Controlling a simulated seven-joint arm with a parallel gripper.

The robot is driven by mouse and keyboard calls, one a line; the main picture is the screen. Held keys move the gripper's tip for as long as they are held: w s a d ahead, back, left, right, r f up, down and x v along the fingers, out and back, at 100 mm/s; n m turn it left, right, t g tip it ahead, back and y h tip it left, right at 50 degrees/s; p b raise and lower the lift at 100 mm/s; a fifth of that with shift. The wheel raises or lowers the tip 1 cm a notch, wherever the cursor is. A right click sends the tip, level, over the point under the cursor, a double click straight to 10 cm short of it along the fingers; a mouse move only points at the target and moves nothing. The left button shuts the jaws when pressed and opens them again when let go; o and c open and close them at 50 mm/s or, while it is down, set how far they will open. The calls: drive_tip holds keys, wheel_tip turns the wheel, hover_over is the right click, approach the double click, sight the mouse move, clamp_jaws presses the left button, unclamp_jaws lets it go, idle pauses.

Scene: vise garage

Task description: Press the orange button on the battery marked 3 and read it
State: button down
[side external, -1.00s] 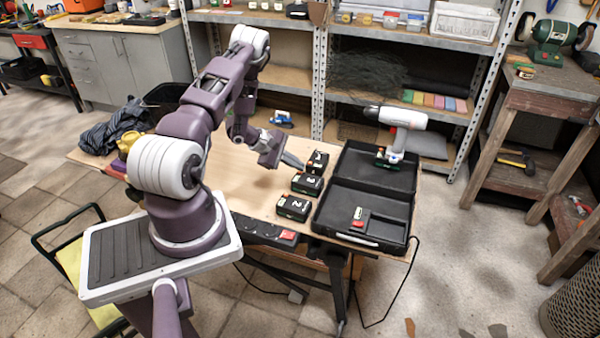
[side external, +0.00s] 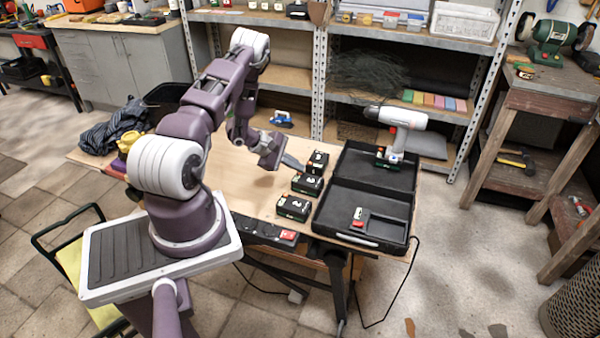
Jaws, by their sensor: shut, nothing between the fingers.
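Three black and green batteries with white number labels stand in a row on the wooden bench: a far one (side external: 317,163), a middle one (side external: 306,184) and a near one (side external: 294,208). The numbers are too small to read surely, so I cannot tell which is marked 3. No orange button can be made out clearly. My gripper (side external: 295,163) is shut and empty. It points right and hangs over the bench just left of the far battery, seemingly apart from it.
An open black case (side external: 330,222) lies right of the batteries, with a white drill (side external: 402,118) upright at its back and a small red-marked item (side external: 358,214) inside. A dark power strip (side external: 262,232) runs along the bench's front edge. The bench (side external: 243,180) is clear left of the batteries.

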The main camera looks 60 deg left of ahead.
sight(297, 174)
drive_tip(key=shift+r, duration=0.85)
drive_tip(key=shift+r, duration=2.5)
